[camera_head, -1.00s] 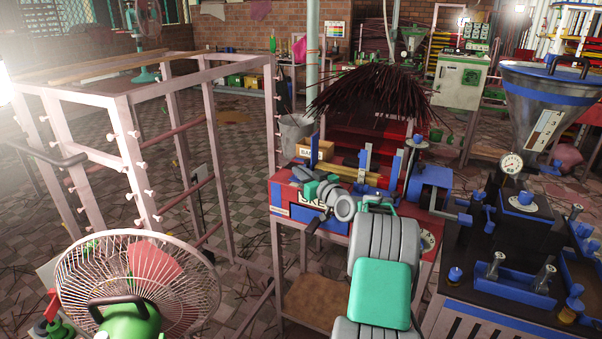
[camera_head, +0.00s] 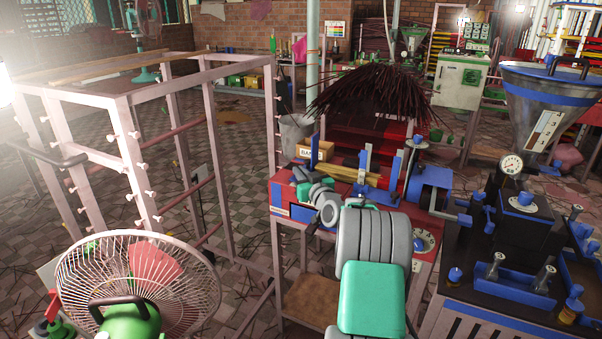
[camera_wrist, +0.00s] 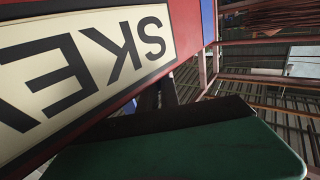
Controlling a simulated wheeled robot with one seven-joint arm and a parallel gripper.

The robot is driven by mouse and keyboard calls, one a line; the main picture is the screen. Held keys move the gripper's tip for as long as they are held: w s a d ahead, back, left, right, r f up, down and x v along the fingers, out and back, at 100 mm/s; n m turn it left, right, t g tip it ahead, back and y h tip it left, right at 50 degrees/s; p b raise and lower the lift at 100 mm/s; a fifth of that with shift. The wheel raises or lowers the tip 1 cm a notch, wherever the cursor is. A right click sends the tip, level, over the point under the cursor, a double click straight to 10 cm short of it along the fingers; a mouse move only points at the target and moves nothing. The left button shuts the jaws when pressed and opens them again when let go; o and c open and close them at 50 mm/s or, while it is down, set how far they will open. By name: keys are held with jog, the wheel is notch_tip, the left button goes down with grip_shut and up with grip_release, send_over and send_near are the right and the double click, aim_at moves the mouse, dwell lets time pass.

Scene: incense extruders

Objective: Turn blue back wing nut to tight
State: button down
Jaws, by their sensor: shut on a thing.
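My gripper (camera_head: 299,178) is at the left end of the red extruder (camera_head: 283,194) in the head view, close against its top left corner. In the wrist view the gripper's dark fingers (camera_wrist: 165,95) are together beside the extruder's red side, which carries a large cream label (camera_wrist: 75,65) with dark letters, upside down. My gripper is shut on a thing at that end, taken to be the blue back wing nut. The nut itself is hidden by the fingers and wrist, so its angle and tightness cannot be seen.
A second, black extruder (camera_head: 520,215) with blue fittings is at the right. A pale rack (camera_head: 135,160) and a wire fan (camera_head: 138,270) are at the left. Open floor lies between rack and extruder.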

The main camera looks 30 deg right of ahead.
jog(key=shift+w+a+r+m+g+h, duration=0.1)
jog(key=shift+a+m+g+h, duration=0.25)
jog(key=shift+m+h, duration=0.65)
jog(key=h, duration=0.1)
jog(key=m+h, duration=0.1)
jog(key=g+h, duration=0.1)
jog(key=shift+w+a+f, duration=0.1)
jog(key=shift+a+f, duration=0.1)
jog(key=shift+a, duration=0.05)
jog(key=m+h+b, duration=0.1)
jog(key=m+g+h+b, duration=0.2)
jog(key=shift+w+a+f+h+b, duration=0.2)
jog(key=shift+f+h+b, duration=0.1)
jog(key=shift+h+b, duration=0.1)
jog(key=m+g+h+b, duration=0.2)
jog(key=m+g+b, duration=0.1)
jog(key=shift+w+h, duration=0.15)
jog(key=shift+h, duration=0.25)
jog(key=m+g+h, duration=0.2)
jog(key=g, duration=0.1)
jog(key=shift+r+g+p, duration=0.25)
jog(key=shift+r+p, duration=0.05)
jog(key=shift+r, duration=0.05)
jog(key=shift+d+m+g+h+p, duration=0.1)
jog(key=shift+m+g+h+p, duration=0.3)
jog(key=shift+m+g+p, duration=0.8)
jog(key=shift+g, duration=0.6)
